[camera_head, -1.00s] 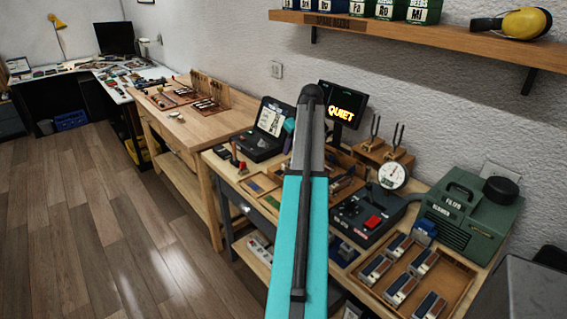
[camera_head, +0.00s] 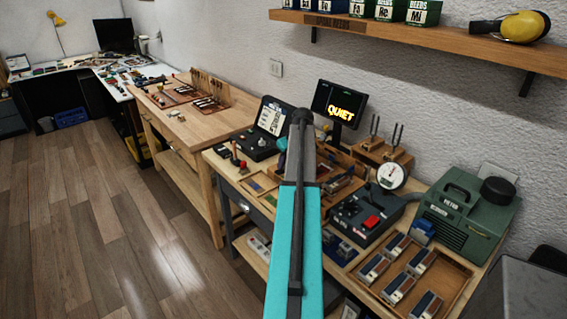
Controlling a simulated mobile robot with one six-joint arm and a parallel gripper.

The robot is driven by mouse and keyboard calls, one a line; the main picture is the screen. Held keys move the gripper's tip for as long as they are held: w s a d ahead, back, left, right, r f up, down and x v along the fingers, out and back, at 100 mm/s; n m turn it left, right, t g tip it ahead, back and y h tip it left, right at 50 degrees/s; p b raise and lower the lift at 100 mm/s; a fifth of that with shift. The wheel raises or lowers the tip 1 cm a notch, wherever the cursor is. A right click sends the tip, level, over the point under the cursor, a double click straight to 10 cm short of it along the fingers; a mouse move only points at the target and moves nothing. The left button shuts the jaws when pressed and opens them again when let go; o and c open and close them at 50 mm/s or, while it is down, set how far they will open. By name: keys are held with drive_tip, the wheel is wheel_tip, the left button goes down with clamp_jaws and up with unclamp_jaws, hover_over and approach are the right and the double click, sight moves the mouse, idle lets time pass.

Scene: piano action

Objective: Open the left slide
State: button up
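My teal and dark grey arm (camera_head: 296,215) rises through the middle of the view and reaches over the workbench. My gripper is hidden behind the arm, so its fingers and anything in them do not show. I cannot pick out the left slide for certain. A black control box (camera_head: 349,208) with a red button sits just right of my arm. Part of the bench behind my arm is covered.
A screen reading QUIET (camera_head: 340,103), a round dial gauge (camera_head: 391,176) and tuning forks stand at the back. A green blower (camera_head: 468,217) stands at the right. A wooden shelf (camera_head: 440,37) overhangs. The floor at left is clear.

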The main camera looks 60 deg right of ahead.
drive_tip(key=shift+c, duration=0.5)
clamp_jaws()
drive_tip(key=shift+w+a, duration=0.2)
drive_tip(key=shift+a, duration=0.5)
drive_tip(key=shift+w+a, duration=0.2)
drive_tip(key=shift+a, duration=0.45)
drive_tip(key=shift+w+a, duration=0.25)
drive_tip(key=shift+a, duration=0.3)
